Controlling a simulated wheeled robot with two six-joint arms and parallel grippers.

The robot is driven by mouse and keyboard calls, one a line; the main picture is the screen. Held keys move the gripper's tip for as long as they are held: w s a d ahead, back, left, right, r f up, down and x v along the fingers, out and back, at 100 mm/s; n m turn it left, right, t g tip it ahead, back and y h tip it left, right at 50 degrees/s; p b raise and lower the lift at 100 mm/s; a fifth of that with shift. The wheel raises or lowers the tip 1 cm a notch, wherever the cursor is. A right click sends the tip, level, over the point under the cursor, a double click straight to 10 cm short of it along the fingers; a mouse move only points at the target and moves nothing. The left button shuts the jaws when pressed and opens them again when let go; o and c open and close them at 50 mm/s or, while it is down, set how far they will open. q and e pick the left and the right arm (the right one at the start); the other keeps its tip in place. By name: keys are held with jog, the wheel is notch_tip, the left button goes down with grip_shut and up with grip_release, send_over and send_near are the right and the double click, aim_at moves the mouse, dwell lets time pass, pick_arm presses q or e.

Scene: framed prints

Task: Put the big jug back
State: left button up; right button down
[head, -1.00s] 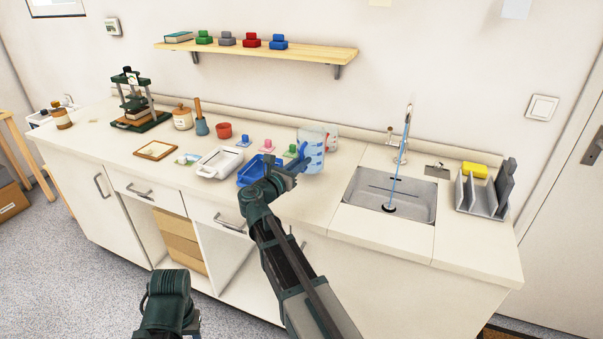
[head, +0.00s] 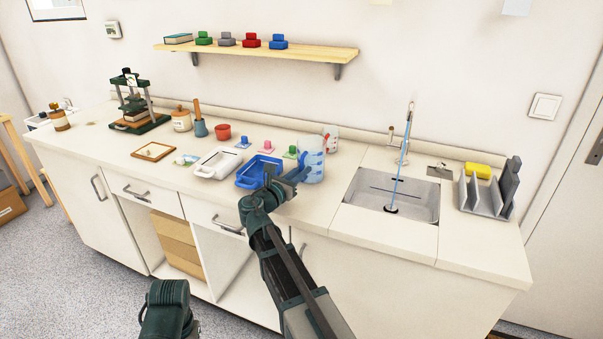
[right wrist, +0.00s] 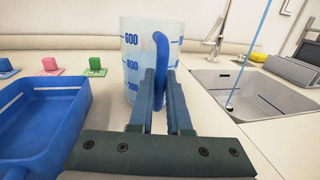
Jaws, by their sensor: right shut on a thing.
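The big jug (head: 312,163) is clear, with blue measuring marks and a blue handle (right wrist: 161,55). It is upright at the counter, right of the blue tray and left of the sink. It also shows in the right wrist view (right wrist: 139,50). My right gripper (head: 298,175) is shut on the handle, with one finger on each side of it in the right wrist view. The jug's base looks at counter level, but I cannot tell whether it touches. My left arm shows at the bottom of the head view; its fingers are not visible.
A smaller jug with red marks (head: 331,138) stands close behind the big jug. The blue tray (head: 248,183) is just left, with a white tray (head: 206,172) beyond. The sink (head: 395,190) with running water is at the right. Small coloured pieces stand behind the trays.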

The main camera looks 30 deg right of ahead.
jog(key=c, duration=0.9)
grip_release()
jog(key=shift+o, duration=0.2)
jog(key=shift+r, duration=0.15)
jog(key=v, duration=1.2)
jog(key=shift+s, duration=0.1)
